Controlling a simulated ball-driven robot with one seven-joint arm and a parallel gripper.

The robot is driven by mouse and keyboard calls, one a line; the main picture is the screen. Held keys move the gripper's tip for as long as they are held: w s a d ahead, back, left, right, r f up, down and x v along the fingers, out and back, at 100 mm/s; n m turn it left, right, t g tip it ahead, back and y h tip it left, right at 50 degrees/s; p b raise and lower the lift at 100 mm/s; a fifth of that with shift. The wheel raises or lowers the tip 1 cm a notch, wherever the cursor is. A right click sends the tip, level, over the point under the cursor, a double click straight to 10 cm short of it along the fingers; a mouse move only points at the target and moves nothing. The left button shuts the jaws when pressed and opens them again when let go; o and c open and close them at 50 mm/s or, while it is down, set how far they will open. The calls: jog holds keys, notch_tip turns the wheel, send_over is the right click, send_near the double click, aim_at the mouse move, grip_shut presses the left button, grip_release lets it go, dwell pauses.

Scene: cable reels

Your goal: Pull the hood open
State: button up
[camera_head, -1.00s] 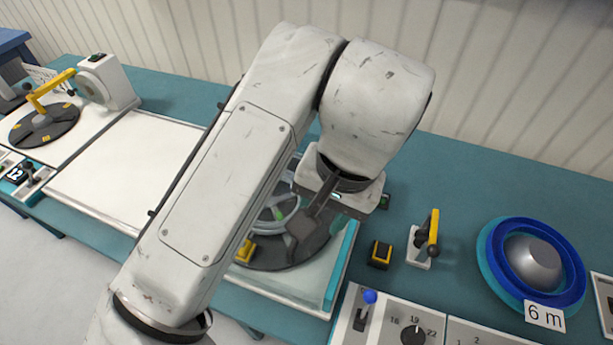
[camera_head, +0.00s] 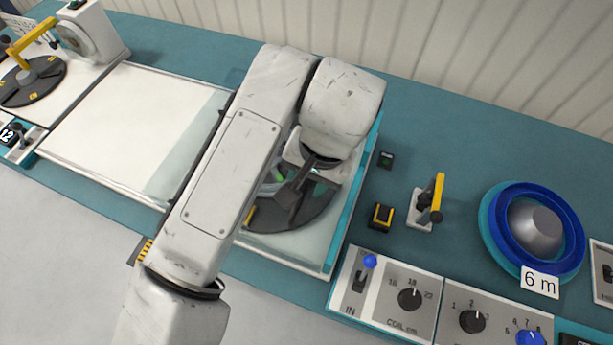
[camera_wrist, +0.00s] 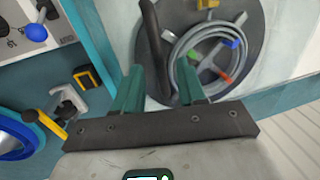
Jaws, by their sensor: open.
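The hood appears as a clear, whitish cover with a teal edge (camera_head: 352,215) around the dark round reel plate (camera_head: 308,212); my arm hides much of it, and I cannot tell how far it is open. My gripper (camera_head: 296,190) is over the plate in the head view. In the wrist view my gripper (camera_wrist: 161,72) has its two green fingers apart. A dark upright bar (camera_wrist: 154,45) runs into the gap between them, with no clear contact; it looks like a handle. Beyond it is a grey coil ring (camera_wrist: 183,62) with coloured pieces.
A yellow-handled lever (camera_head: 434,200), a yellow-black block (camera_head: 381,216) and a blue reel (camera_head: 490,225) stand to the right. A control panel (camera_head: 385,300) with knobs lies in front. A white worktop (camera_head: 120,125) is clear to the left.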

jog(key=shift+a+f, duration=0.1)
jog(key=shift+f, duration=0.5)
grip_shut()
dwell(0.3)
